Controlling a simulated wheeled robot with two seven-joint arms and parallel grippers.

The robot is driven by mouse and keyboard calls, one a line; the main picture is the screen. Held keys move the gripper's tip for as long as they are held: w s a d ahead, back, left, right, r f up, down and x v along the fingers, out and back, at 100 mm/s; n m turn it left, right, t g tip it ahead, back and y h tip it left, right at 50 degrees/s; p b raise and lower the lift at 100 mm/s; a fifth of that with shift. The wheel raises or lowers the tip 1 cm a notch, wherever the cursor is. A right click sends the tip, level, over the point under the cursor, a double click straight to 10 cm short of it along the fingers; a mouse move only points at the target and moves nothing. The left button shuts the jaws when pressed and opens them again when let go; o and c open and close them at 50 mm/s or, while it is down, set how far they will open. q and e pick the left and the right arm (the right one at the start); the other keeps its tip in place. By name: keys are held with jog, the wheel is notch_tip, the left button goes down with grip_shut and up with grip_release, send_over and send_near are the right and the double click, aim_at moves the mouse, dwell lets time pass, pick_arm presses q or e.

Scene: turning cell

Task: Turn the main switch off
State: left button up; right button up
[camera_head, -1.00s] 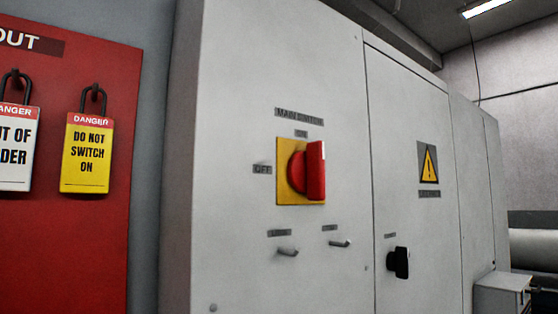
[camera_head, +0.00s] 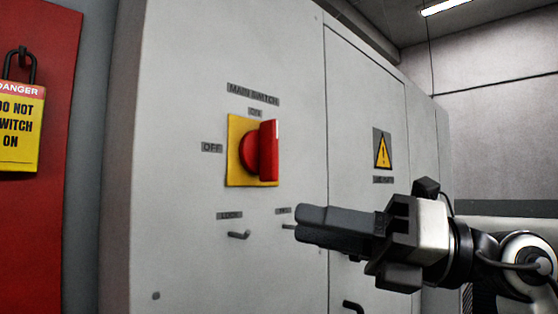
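The main switch is a red rotary handle (camera_head: 268,151) on a yellow square plate (camera_head: 236,178) on the light grey cabinet front. Its grip stands upright, towards the "ON" label (camera_head: 254,112) above; the "OFF" label (camera_head: 212,147) is to its left. My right gripper (camera_head: 300,226) reaches in from the right, below and right of the handle and apart from it. Its dark fingers point left and overlap in this view, so I cannot tell whether a gap lies between them. I see nothing held in it. My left gripper is not in view.
Below the switch a small metal hook (camera_head: 239,235) sticks out under a label; another is partly hidden by my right gripper. A warning sign (camera_head: 382,149) is on the neighbouring cabinet door. A red lockout board (camera_head: 50,240) with a yellow danger tag (camera_head: 20,130) is at left.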

notch_tip(320, 180, up, 6)
jog(key=d+t+h, duration=0.2)
jog(key=t+h, duration=0.1)
jog(key=t, duration=0.1)
jog(key=t+h, duration=0.4)
jog(key=t, duration=0.1)
send_near(277, 131)
jog(key=shift+m, duration=0.4)
jog(key=p+x, duration=0.4)
jog(key=x, duration=0.4)
jog(key=shift+w+a+r, duration=0.1)
jog(key=shift+w+a, duration=0.05)
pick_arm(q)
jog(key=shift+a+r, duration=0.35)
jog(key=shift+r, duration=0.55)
pick_arm(e)
jog(key=shift+w+a, duration=0.45)
grip_shut()
